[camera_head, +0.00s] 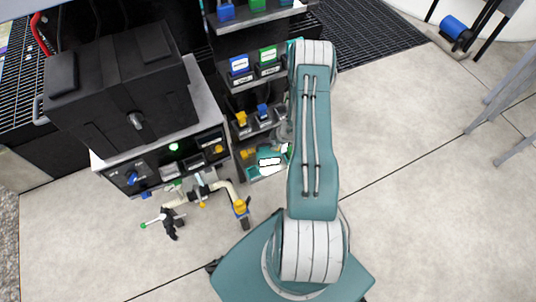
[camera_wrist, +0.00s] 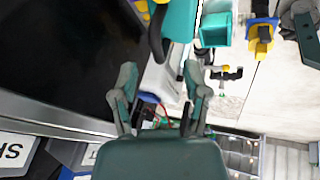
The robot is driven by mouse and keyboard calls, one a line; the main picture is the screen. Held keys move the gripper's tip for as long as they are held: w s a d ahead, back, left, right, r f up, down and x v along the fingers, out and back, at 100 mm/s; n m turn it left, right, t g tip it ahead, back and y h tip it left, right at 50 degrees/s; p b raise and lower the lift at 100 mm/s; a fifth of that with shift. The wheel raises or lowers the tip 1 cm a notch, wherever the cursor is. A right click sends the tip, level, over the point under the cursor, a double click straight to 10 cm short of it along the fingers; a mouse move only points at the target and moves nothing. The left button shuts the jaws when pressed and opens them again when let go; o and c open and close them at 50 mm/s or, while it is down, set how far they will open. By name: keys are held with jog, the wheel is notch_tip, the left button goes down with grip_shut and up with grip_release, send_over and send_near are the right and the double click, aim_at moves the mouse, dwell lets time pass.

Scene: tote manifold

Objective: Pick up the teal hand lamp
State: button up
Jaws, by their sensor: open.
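A teal object (camera_wrist: 180,20) with a dark curved handle shows at the top of the wrist view, cut off by the frame edge; it looks like the hand lamp. A teal square-mouthed part (camera_wrist: 214,28) sits just right of it, and I cannot tell whether they are one piece. In the head view a teal item (camera_head: 266,172) with a bright white patch lies on the lowest shelf, left of my arm. My gripper (camera_wrist: 160,82) is open and empty, its two fingers apart, below the teal object in the wrist picture and not touching it. My arm hides most of it in the head view.
A shelf rack holds blue (camera_head: 239,66) and green (camera_head: 268,56) labelled items. Left of it stands a black box (camera_head: 122,85) on a panelled cabinet. Pipework with a yellow-topped valve (camera_head: 241,207) stands in front. Open floor (camera_head: 420,210) lies to the right.

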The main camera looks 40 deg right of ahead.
aim_at(268, 152)
jog(key=x, duration=0.4)
jog(key=shift+a, duration=0.4)
jog(key=shift+w+d+f, duration=0.1)
jog(key=shift+w+f, duration=0.15)
jog(key=shift+f, duration=0.05)
jog(key=shift+d, duration=0.1)
jog(key=shift+c, duration=0.4)
grip_shut()
jog(key=shift+r, duration=0.1)
